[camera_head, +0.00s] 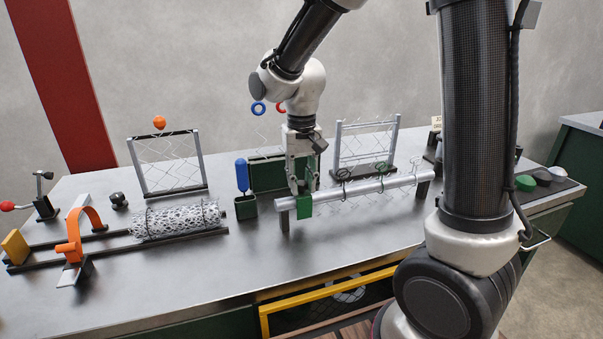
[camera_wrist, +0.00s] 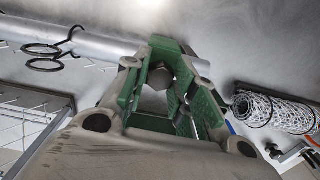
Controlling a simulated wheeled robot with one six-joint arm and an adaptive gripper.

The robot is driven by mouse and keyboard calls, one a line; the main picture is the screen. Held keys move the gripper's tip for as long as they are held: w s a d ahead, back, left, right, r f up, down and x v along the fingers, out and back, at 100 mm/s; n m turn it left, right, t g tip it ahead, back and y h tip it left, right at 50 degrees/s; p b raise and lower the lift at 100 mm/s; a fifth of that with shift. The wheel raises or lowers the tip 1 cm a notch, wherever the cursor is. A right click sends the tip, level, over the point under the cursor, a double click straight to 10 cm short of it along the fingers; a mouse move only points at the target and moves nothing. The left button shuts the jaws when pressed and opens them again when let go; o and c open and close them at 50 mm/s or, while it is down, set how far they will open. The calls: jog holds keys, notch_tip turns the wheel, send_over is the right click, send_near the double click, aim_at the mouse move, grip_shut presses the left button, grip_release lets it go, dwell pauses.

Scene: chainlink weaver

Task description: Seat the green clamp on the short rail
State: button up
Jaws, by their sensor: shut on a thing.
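The green clamp (camera_head: 304,206) is at the left end of the silver rail (camera_head: 385,184), which is raised on dark posts over the bench. My gripper (camera_head: 303,188) points down from above and is shut on the clamp. In the wrist view the clamp (camera_wrist: 163,45) shows between my fingers (camera_wrist: 160,95), at the near end of the rail (camera_wrist: 100,43). The clamp hides part of the rail, and I cannot tell whether it rests fully on it.
Black wire rings (camera_head: 343,174) hang on the rail to the right of the clamp. A dark green cup with a blue-handled tool (camera_head: 242,176) stands just left. A mesh roll (camera_head: 178,220) lies further left. Upright wire frames (camera_head: 366,146) stand behind. Bare bench lies in front.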

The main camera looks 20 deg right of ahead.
jog(key=o, duration=1)
notch_tip(320, 180, up, 12)
dwell(0.5)
